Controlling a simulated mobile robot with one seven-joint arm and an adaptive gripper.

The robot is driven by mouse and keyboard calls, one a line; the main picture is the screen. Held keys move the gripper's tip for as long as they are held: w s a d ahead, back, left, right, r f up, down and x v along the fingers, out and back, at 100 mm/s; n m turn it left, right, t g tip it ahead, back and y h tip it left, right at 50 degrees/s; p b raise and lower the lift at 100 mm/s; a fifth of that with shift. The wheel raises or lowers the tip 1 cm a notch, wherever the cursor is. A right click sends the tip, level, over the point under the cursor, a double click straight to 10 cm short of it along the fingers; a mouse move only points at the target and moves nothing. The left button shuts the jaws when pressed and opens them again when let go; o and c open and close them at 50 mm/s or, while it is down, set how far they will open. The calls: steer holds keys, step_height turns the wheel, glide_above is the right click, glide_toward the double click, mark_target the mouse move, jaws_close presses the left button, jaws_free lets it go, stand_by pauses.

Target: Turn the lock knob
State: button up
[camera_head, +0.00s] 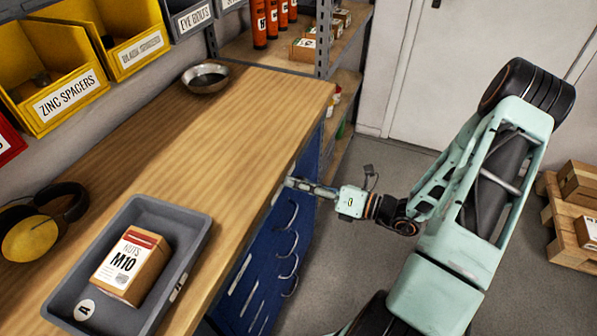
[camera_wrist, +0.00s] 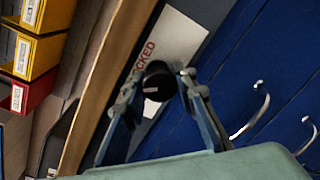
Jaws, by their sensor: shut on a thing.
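The lock knob (camera_wrist: 156,84) is round and black with a small pale mark on its face, on the cabinet front in the wrist view. It sits over a pale plate (camera_wrist: 178,40) with red lettering, of which "CKED" is readable. My gripper (camera_wrist: 158,80) has one finger on each side of the knob and is shut on it. In the head view my gripper (camera_head: 290,183) reaches the blue cabinet (camera_head: 243,262) just under the bench edge. The knob itself is hidden there.
Several metal drawer handles (camera_head: 288,243) stick out of the cabinet below my gripper. The wooden bench top (camera_head: 215,150) carries a grey tray (camera_head: 190,212) with an M10 nuts box, a metal bowl (camera_head: 205,79) and ear defenders (camera_head: 32,236).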

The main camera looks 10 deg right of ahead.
steer(key=m+p, duration=0.3)
steer(key=shift+r, duration=0.15)
steer(key=shift+d+m+g+p, duration=0.1)
steer(key=shift+m+g+p, duration=0.2)
steer(key=shift+m+p, duration=1.1)
steer(key=shift+f+m+b, duration=0.2)
steer(key=shift+m+b, duration=0.25)
steer(key=shift+m, duration=0.15)
steer(key=o, duration=1.2)
steer(key=shift+c, duration=0.2)
